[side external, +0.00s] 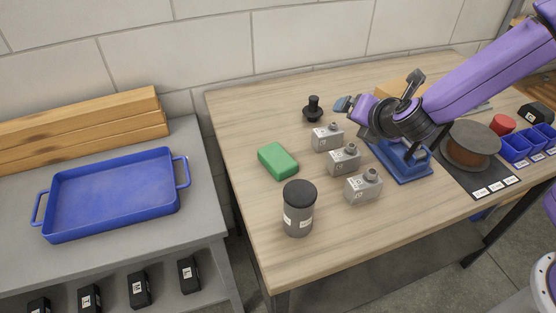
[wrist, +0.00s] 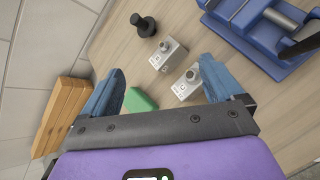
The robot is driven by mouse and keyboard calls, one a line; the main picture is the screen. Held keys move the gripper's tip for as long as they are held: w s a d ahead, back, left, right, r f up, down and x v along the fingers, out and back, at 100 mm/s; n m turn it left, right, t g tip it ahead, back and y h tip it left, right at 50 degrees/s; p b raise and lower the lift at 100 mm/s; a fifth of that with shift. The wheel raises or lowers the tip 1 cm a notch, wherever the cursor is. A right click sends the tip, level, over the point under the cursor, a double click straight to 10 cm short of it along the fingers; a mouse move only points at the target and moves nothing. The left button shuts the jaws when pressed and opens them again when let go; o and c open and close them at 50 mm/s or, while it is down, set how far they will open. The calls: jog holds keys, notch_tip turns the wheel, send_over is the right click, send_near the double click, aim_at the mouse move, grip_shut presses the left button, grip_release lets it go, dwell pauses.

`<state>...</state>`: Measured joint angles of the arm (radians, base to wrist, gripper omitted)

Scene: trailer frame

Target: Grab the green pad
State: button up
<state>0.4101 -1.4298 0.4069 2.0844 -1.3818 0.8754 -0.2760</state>
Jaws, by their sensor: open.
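The green pad (side external: 278,161) is a rounded block lying flat on the wooden table, left of the small grey metal blocks. In the wrist view the green pad (wrist: 140,101) shows between my two blue fingers, partly hidden behind the gripper's dark bar. My gripper (side external: 345,103) is above the table, to the right of the pad and apart from it. In the wrist view my gripper (wrist: 162,88) has its fingers spread wide with nothing held between them.
Several grey metal blocks (side external: 344,158) stand right of the pad. A dark-lidded jar (side external: 298,209) stands in front of it, and a black knob (side external: 313,109) behind. A blue fixture (side external: 408,168) is farther right. A blue tray (side external: 115,195) sits on the left bench. Table left of the pad is clear.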

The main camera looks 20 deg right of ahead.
jog(key=w+a+f+n+t+y, duration=0.2)
jog(key=w+a+n, duration=0.2)
jog(key=a+n, duration=0.15)
jog(key=n+y, duration=0.3)
jog(key=n, duration=0.2)
send_over(272, 150)
jog(key=s+d, duration=0.2)
jog(key=s, duration=0.2)
jog(key=f, duration=0.3)
jog(key=shift+a+f+t, duration=0.2)
jog(key=shift+f+t, duration=0.15)
jog(key=shift+t, duration=0.05)
jog(key=shift+a+f+n, duration=0.2)
jog(key=shift+a+n, duration=0.1)
jog(key=shift+n, duration=0.15)
jog(key=shift+f, duration=2)
jog(key=f, duration=0.3)
jog(key=shift+w+a+f, duration=0.1)
jog(key=shift+w+f, duration=0.05)
jog(key=shift+w, duration=0.05)
jog(key=shift+x, duration=0.95)
jog(key=shift+w+a, duration=0.1)
jog(key=shift+w, duration=0.2)
